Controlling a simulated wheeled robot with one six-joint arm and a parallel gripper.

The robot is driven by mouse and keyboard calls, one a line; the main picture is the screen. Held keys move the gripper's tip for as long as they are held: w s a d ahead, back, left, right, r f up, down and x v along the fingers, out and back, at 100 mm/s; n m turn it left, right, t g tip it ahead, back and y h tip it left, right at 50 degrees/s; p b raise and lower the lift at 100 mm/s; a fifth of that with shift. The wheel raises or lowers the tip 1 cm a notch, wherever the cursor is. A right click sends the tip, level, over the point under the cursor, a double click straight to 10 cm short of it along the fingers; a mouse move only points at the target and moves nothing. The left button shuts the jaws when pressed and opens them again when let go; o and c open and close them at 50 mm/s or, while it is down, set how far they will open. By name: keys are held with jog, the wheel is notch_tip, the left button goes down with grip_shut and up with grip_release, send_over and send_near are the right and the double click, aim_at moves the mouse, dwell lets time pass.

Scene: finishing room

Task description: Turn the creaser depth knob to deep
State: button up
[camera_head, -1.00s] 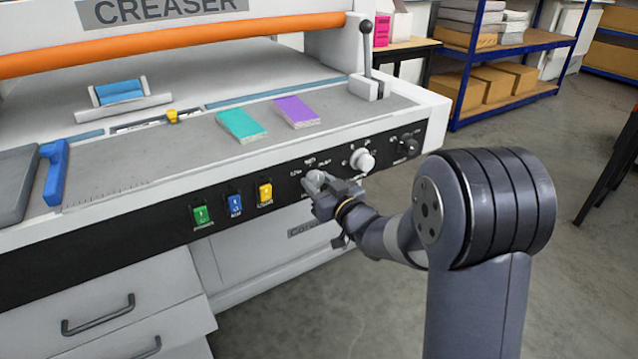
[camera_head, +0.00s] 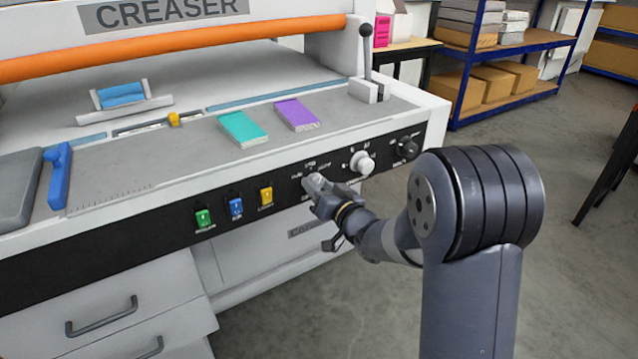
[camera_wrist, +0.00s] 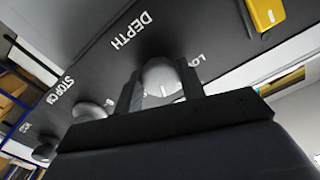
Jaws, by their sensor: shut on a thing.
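The depth knob (camera_wrist: 160,78) is a light grey round knob on the black front panel, beside the printed word DEPTH in the wrist view. A white mark shows on its near edge. My gripper (camera_wrist: 161,85) has one finger on each side of the knob and is shut on it. A label starting "LO" is partly hidden near the right finger. In the head view my gripper (camera_head: 318,184) is at the panel and covers most of the knob, so its setting cannot be read there.
A white knob (camera_head: 362,163) and a dark knob (camera_head: 407,147) sit to the right on the panel. Green (camera_head: 203,217), blue (camera_head: 235,206) and yellow (camera_head: 266,196) switches sit to the left. A lever (camera_head: 366,62) stands above. Floor at the right is open.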

jog(key=m+p, duration=0.1)
jog(key=m, duration=0.3)
jog(key=shift+m+p, duration=0.85)
jog(key=shift+m, duration=0.95)
jog(key=o, duration=1)
jog(key=v, duration=1)
jog(key=shift+s+d, duration=0.25)
jog(key=shift+s, duration=0.1)
